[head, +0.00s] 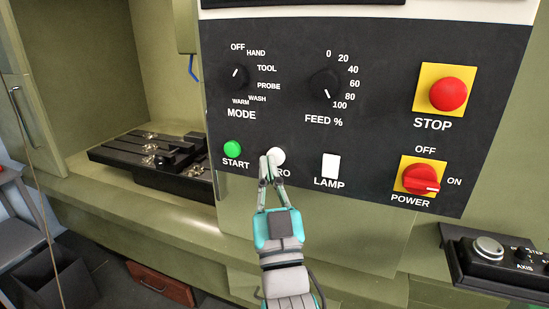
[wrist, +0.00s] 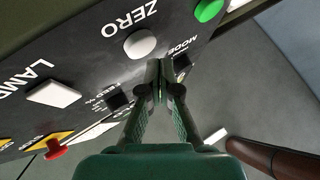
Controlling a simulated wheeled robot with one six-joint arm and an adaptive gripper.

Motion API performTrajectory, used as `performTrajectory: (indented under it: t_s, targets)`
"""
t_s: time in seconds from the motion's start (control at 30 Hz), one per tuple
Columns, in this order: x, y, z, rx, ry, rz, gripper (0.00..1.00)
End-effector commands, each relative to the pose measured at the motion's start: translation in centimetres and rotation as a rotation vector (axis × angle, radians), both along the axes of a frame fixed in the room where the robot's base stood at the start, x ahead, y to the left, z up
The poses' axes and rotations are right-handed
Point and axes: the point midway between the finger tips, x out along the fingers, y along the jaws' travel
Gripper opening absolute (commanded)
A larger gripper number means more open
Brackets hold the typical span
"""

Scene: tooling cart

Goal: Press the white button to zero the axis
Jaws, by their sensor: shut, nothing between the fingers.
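The white button (head: 277,156) is a round button on the dark control panel, above a label partly hidden by my gripper. In the wrist view the white button (wrist: 140,43) shows whole, with the word ZERO beside it. My gripper (head: 267,163) is shut and empty, its fingertips overlapping the button's lower left edge in the head view. In the wrist view the fingertips of my gripper (wrist: 159,66) appear just below and right of the button. I cannot tell whether they touch it.
The green START button (head: 232,148) is left of the white button, and the white LAMP switch (head: 331,166) is right. The red STOP button (head: 447,94) and red POWER knob (head: 421,179) sit further right. Two black dials, MODE (head: 234,78) and FEED (head: 325,85), are above.

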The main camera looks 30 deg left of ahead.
Motion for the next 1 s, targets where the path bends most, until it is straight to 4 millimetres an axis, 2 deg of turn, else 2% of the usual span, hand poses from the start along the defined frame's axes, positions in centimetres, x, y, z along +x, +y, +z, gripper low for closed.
performTrajectory:
  t_s: [0.67,1.0]
  targets:
    - [0.0,0.0,-0.01,0.0,0.0,0.0,0.0]
    - [0.78,0.18,0.06,0.0,-0.001,-0.001,0.0]
